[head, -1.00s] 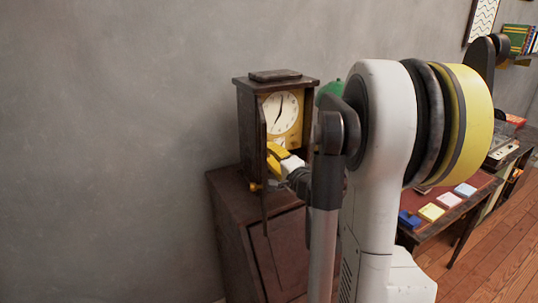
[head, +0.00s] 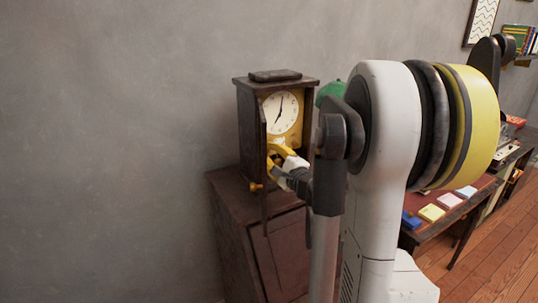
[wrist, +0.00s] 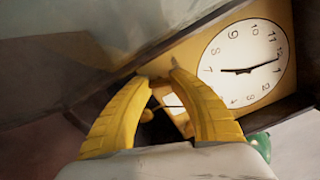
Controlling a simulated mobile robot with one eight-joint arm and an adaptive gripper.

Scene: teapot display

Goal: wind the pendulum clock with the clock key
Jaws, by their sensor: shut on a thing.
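The pendulum clock (head: 281,109) is a dark wooden case with a white dial, standing on a dark cabinet. Its narrow door (head: 264,190) stands open, seen nearly edge-on. The dial (wrist: 243,62) shows tilted in the wrist view, right of my fingers. My gripper (head: 272,155) is at the open front, just below the dial. In the wrist view its yellow fingertips (wrist: 161,76) are close together against the brass-coloured face. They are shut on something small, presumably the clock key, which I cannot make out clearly. Whether it sits in the winding hole is hidden.
The dark cabinet (head: 228,203) bears the clock beside a grey wall. A green object (head: 331,91) stands just right of the clock, partly behind my arm. A desk with coloured blocks (head: 431,212) is at the right. My arm hides much of the middle.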

